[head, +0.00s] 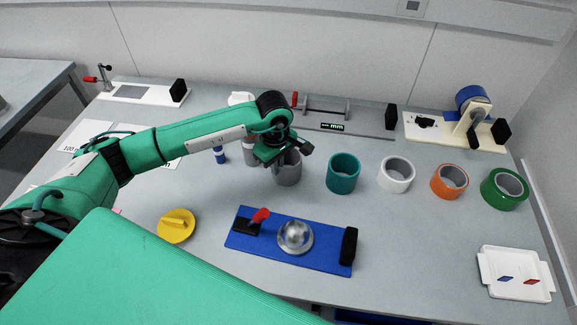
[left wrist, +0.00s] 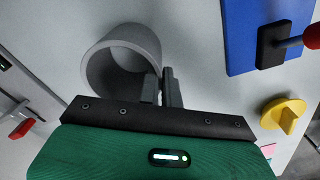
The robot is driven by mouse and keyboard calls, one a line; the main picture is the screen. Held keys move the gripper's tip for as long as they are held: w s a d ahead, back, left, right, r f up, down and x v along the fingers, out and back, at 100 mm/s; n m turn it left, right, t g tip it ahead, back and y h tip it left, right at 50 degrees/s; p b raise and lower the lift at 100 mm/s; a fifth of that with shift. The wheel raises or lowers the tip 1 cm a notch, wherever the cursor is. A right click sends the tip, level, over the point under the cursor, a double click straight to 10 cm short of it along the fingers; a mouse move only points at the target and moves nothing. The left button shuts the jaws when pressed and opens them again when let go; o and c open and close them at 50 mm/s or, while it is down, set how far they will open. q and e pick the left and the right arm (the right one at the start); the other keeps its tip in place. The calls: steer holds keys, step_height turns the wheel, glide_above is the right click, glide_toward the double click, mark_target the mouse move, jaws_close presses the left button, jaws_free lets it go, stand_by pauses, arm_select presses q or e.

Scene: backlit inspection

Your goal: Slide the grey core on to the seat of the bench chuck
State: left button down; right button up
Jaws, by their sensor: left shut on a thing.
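The grey core (head: 288,172) is an open-ended ring near the middle of the bench, and it looks upright. My left gripper (head: 284,156) is shut on its wall. In the left wrist view, the core (left wrist: 92,70) has one finger inside the ring and one outside. I cannot tell whether the core touches the bench. The bench chuck (head: 270,252) is a blue plate in front and to the right of the core. It carries a round silver seat (head: 295,236), a red-knobbed lever (head: 260,215) and a black end block (head: 348,247). My right gripper is not in view.
Teal (head: 343,173), white (head: 396,174), orange (head: 449,181) and green (head: 504,189) rings stand to the right. A yellow handled disc (head: 176,226) lies left of the chuck. A measuring fixture (head: 350,120) stands behind. A white tray (head: 516,275) is front right. Bench between core and chuck is clear.

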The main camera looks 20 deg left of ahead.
arm_select(q)
steer(key=shift+r+p, duration=1.35)
steer(key=shift+r, duration=1.6)
